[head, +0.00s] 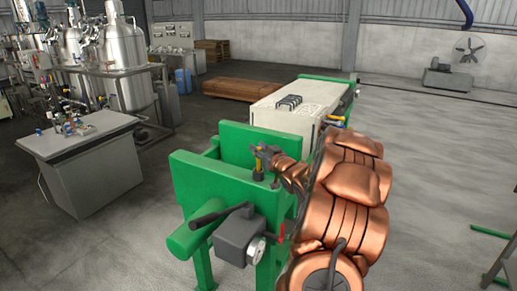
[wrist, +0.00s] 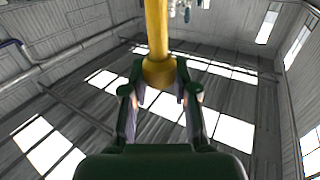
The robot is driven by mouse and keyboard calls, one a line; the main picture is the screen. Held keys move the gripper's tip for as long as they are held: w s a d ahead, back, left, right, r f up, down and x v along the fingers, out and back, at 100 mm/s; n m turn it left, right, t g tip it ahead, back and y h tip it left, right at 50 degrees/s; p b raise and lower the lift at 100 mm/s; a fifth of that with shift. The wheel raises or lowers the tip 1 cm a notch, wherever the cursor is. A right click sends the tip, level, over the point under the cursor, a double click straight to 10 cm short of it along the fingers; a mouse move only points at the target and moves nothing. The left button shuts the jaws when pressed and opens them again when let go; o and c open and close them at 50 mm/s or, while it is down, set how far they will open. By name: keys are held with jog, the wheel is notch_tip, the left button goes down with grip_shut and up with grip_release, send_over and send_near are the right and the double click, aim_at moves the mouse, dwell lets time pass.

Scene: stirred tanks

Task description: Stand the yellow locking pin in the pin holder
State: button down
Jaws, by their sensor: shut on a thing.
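The yellow locking pin (head: 258,167) is between the fingers of my gripper (head: 262,151), just above the green frame in the head view. In the wrist view the pin (wrist: 157,30) runs up the picture, with a wider collar (wrist: 158,72) between the two dark fingertips of my gripper (wrist: 159,92). My gripper is shut on it. In the head view the pin looks roughly upright. I cannot make out the pin holder clearly; my arm covers part of the frame's near side.
The green frame (head: 205,190) carries a grey box (head: 240,236) with a black lever (head: 221,214) and a red handle (head: 281,233). A pale cabinet (head: 292,110) stands behind it. A grey bench (head: 85,150) and steel tanks (head: 110,45) stand left. Open floor lies right.

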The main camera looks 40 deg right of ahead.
jog(key=shift+f+b, duration=0.5)
jog(key=shift+f, duration=0.45)
jog(key=c, duration=0.8)
grip_release()
jog(key=v, duration=1.2)
